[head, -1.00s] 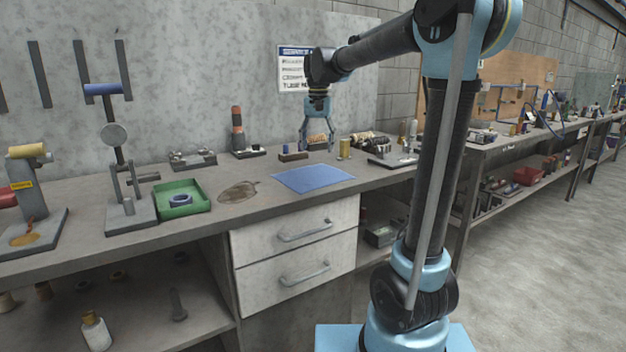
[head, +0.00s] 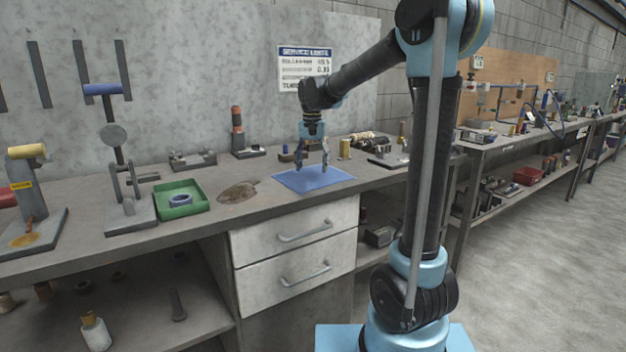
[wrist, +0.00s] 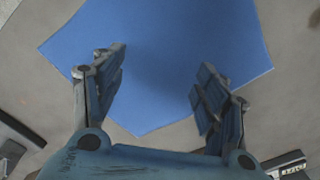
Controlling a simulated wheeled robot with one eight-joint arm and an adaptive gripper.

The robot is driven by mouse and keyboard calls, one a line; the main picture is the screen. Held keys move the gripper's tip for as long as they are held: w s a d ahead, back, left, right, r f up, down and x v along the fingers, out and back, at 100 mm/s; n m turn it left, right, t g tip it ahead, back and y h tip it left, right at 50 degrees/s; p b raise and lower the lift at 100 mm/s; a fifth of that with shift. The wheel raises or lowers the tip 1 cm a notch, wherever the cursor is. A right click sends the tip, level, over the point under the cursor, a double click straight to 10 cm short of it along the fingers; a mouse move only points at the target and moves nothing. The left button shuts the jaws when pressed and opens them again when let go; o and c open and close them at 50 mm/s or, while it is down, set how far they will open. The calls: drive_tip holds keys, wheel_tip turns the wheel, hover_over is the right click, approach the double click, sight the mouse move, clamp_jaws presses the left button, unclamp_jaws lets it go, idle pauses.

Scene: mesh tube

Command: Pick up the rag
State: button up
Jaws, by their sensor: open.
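The rag is probably the flat blue cloth (head: 300,182) lying on the grey workbench, above the white drawers. It also fills much of the wrist view (wrist: 160,50), flat with straight edges. My gripper (head: 312,168) points down over the cloth's back part in the head view. In the wrist view my gripper (wrist: 160,88) has its two fingers wide apart, with only blue cloth between them. It is open and empty. I cannot tell whether the fingertips touch the cloth.
A brown stain-like patch (head: 238,191) and a green tray (head: 180,199) with a ring lie to the left. A brass cylinder (head: 345,149) stands behind right. A red-and-dark post (head: 238,130) stands at the back. White drawers (head: 297,245) are below the bench edge.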

drive_tip(key=shift+f, duration=1)
drive_tip(key=shift+f, duration=0.15)
drive_tip(key=shift+c, duration=0.3)
drive_tip(key=shift+s, duration=0.1)
drive_tip(key=c, duration=0.6)
drive_tip(key=shift+c, duration=0.3)
drive_tip(key=c, duration=0.9)
clamp_jaws()
drive_tip(key=shift+r, duration=0.35)
wheel_tip(320, 180, up, 11)
drive_tip(key=shift+r, duration=0.2)
